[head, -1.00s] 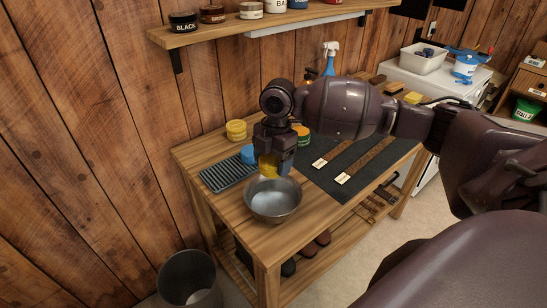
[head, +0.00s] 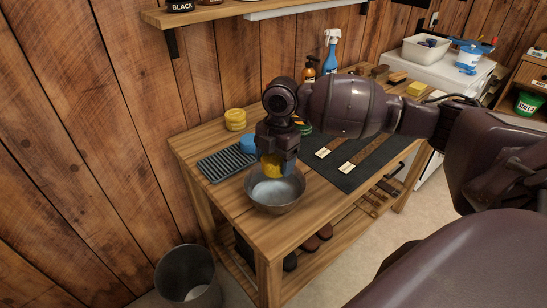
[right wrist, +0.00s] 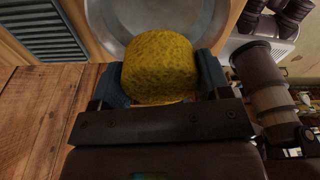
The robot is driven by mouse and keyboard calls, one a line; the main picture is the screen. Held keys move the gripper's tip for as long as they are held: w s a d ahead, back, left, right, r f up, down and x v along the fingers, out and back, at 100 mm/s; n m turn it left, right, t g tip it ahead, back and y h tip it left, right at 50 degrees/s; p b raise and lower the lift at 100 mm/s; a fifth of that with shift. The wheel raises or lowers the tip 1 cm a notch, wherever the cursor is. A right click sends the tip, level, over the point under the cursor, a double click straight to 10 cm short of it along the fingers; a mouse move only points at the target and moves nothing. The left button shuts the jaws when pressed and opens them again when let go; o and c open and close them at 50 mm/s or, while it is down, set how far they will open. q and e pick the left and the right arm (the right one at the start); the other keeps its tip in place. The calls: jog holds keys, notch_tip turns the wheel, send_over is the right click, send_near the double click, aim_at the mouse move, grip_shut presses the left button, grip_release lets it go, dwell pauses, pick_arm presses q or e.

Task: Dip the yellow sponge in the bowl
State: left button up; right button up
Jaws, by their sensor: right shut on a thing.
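A metal bowl (head: 276,203) stands near the front left of the wooden workbench; its inside looks pale, perhaps liquid. My right gripper (head: 272,168) is shut on the yellow sponge (head: 271,164) and holds it over the back part of the bowl. In the right wrist view the sponge (right wrist: 160,67) sits between the two fingers of the gripper (right wrist: 160,88), with the bowl (right wrist: 118,22) behind it. I cannot tell whether the sponge touches the bowl's contents. My left gripper is not in view.
A dark mat (head: 349,167) with two straps lies to the right. A metal bin (head: 188,279) stands on the floor.

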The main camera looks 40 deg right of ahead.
jog(key=shift+f+b, duration=0.6)
jog(key=shift+f, duration=0.35)
jog(key=shift+f+b, duration=0.3)
jog(key=shift+f, duration=0.85)
notch_tip(320, 180, down, 2)
jog(key=shift+f+b, duration=0.35)
jog(key=shift+f, duration=0.7)
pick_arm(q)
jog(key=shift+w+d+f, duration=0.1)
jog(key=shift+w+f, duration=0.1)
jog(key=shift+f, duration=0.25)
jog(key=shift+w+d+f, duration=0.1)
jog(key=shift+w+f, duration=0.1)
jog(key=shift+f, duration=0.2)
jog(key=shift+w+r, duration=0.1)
pick_arm(e)
jog(key=shift+r, duration=0.1)
